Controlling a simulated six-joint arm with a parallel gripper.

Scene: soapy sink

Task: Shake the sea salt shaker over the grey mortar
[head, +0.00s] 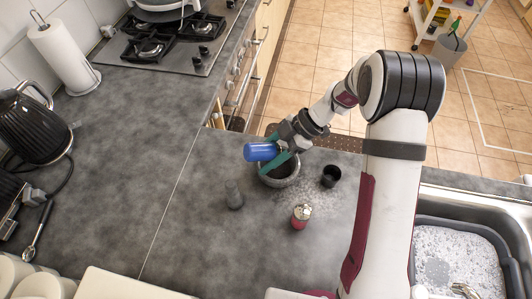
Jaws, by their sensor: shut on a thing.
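A blue shaker (260,151) is held on its side between the teal fingers of my gripper (268,154), its long axis nearly level in the picture. I take it for the sea salt shaker; no label is readable. The grey mortar (282,182) stands on the dark counter, and the gripper and shaker are above its far left part. They hide some of its rim and inside. Whether any salt is falling cannot be seen.
A grey cylinder (234,196) stands left of the mortar, a red shaker with a pale top (301,217) in front, and a black cup (330,176) to the right. A soapy sink (460,262) is at the lower right.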

